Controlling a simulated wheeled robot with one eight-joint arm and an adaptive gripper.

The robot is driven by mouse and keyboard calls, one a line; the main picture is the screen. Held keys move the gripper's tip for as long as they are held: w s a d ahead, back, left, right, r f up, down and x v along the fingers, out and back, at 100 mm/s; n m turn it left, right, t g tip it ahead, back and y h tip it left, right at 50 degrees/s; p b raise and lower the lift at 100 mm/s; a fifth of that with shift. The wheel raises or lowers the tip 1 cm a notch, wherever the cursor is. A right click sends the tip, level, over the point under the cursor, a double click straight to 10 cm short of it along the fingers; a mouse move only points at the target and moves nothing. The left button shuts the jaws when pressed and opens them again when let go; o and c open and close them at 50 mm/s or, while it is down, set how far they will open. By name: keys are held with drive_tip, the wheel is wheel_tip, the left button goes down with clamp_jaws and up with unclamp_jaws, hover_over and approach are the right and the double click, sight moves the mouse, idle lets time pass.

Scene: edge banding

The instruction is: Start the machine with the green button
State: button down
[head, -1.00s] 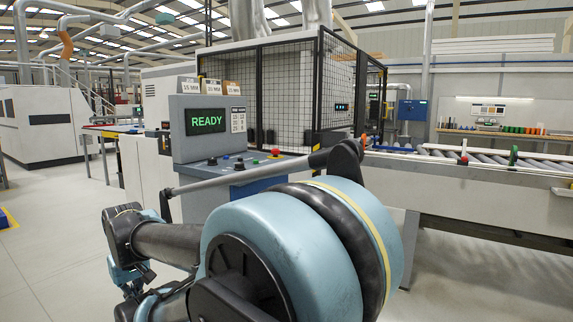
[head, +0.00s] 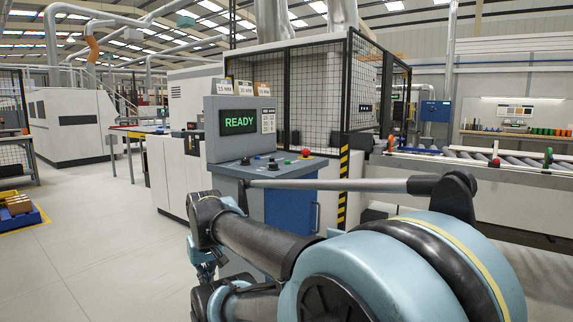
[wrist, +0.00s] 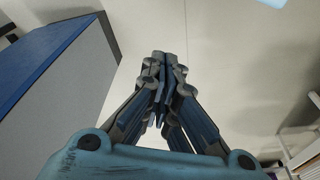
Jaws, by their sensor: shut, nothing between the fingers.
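The machine's control console (head: 232,148) stands in the middle of the head view. Its screen (head: 239,121) reads READY in green letters. On its sloped top are dark knobs (head: 271,158) and a red mushroom button (head: 306,153).
A mesh guard cage (head: 310,90) stands behind the console. A roller conveyor (head: 465,160) runs off to the right. A blue pallet with brown blocks (head: 18,210) lies on the floor at left. The floor (head: 110,225) left of the console is open.

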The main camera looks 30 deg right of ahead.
drive_tip(key=w+d+r+m+t+y, duration=0.1)
drive_tip(key=w+d+r+m, duration=0.35)
drive_tip(key=w+r, duration=0.9)
drive_tip(key=w+d+r+m+t, duration=0.1)
drive_tip(key=w+d+r, duration=0.4)
drive_tip(key=d, duration=0.4)
drive_tip(key=w+d+r+m+t, duration=0.1)
drive_tip(key=w+d+r, duration=0.5)
drive_tip(key=d, duration=0.3)
drive_tip(key=w+d+r+m+t, duration=0.1)
drive_tip(key=w+d+r, duration=0.4)
drive_tip(key=d, duration=0.5)
drive_tip(key=shift+w+r+t, duration=0.2)
drive_tip(key=shift+r+t, duration=0.4)
drive_tip(key=shift+r, duration=0.75)
wheel_tip(320, 180, up, 5)
drive_tip(key=m+t+h, duration=0.2)
hover_over(288, 162)
drive_tip(key=d, duration=0.2)
drive_tip(key=shift+w+a+r, duration=0.1)
drive_tip(key=shift+w+a, duration=0.15)
drive_tip(key=shift+w, duration=0.1)
drive_tip(key=shift+f, duration=4.45)
